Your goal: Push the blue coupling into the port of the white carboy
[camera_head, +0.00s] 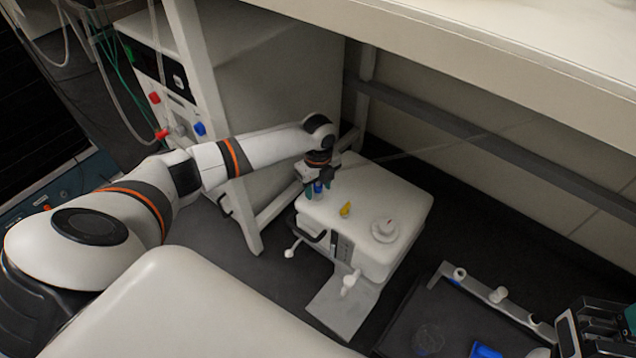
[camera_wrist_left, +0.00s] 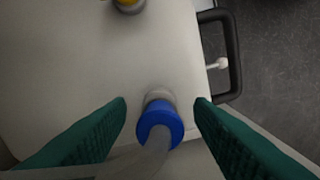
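The white carboy (camera_head: 372,205) stands low beside the bench frame, its top facing up. The blue coupling (camera_head: 318,187) is at the carboy's back left corner, below my left gripper (camera_head: 316,188). In the left wrist view, the blue coupling (camera_wrist_left: 160,124) with a pale tube sits at a whitish port stub (camera_wrist_left: 158,96) on the carboy top (camera_wrist_left: 70,60). The green fingers of my left gripper (camera_wrist_left: 161,103) stand apart on both sides of it, with gaps showing. How deep the coupling sits is unclear. My right gripper (camera_head: 605,330) is partly cut off at the lower right.
A yellow fitting (camera_head: 346,209) and a round white cap (camera_head: 385,230) are on the carboy top. A black handle (camera_wrist_left: 232,50) is at its side. A dark tray (camera_head: 440,318) with a blue item (camera_head: 485,350) lies lower right. The bench top (camera_head: 500,60) overhangs behind.

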